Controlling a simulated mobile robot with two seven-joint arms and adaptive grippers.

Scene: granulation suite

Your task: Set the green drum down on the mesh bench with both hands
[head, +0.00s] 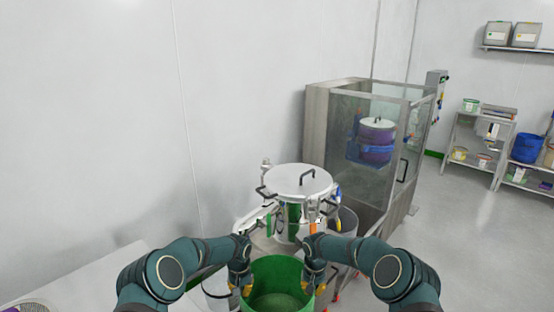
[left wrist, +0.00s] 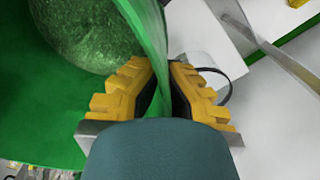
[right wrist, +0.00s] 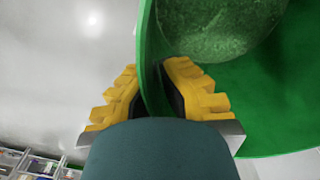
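The green drum (head: 278,274) is open at the top and hangs between my two grippers at the bottom middle of the head view. Its inside shows a green grainy bottom or content. My left gripper (head: 243,288) is shut on the drum's left rim; in the left wrist view the yellow fingers (left wrist: 165,85) pinch the wall (left wrist: 143,28). My right gripper (head: 312,285) is shut on the right rim; in the right wrist view the fingers (right wrist: 152,85) straddle the wall (right wrist: 148,40). I cannot make out the mesh bench for sure.
A steel vessel with a lid (head: 298,182) stands just beyond the drum. A glass-walled cabinet (head: 370,150) holding a purple drum (head: 376,140) is behind it. Shelves (head: 480,140) stand at the far right. A white surface (head: 90,280) lies at lower left. Open floor (head: 470,240) is on the right.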

